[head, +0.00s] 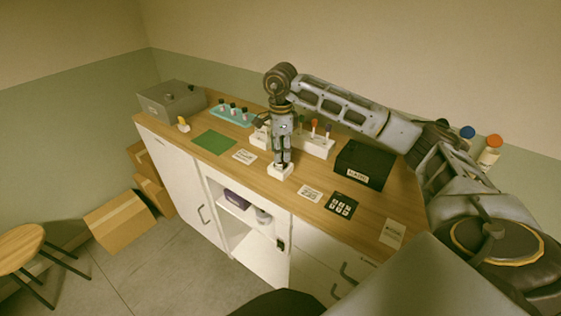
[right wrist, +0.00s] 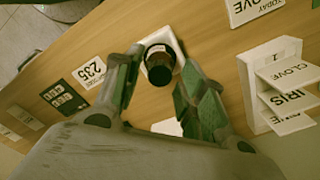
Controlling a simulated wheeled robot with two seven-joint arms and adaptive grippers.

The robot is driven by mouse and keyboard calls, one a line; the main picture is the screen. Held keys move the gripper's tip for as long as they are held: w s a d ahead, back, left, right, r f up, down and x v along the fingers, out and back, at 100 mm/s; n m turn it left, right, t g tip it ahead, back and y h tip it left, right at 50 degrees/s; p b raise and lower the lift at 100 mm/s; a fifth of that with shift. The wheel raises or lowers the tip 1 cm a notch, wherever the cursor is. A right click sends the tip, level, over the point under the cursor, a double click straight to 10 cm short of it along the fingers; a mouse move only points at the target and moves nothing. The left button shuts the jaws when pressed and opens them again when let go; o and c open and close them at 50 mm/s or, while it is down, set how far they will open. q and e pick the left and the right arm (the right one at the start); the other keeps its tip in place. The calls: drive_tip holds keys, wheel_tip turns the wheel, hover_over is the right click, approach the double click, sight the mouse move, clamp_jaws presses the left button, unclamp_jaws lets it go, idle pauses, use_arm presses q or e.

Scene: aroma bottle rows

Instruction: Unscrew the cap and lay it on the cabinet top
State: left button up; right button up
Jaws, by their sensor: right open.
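A small dark bottle (right wrist: 158,50) with a round black cap (right wrist: 160,73) stands in a white block (right wrist: 176,44), seen from above in the right wrist view. My right gripper (right wrist: 156,72) is open, with one green-padded finger on each side of the bottle. I cannot tell whether either finger touches it. In the head view the right gripper (head: 282,161) points straight down over the white block (head: 280,173) and hides most of the bottle. The wooden cabinet top (head: 375,212) has bare wood at the front right. My left gripper is not in view.
A black box (head: 362,165) stands right of the gripper, with printed cards (head: 310,194) in front. Behind is a white rack (head: 318,147) with coloured-top items. A green mat (head: 214,142), a teal bottle tray (head: 232,116) and a grey box (head: 171,101) lie left.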

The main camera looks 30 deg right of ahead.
drive_tip(key=shift+m+p, duration=0.35)
drive_tip(key=shift+m, duration=2.75)
clamp_jaws()
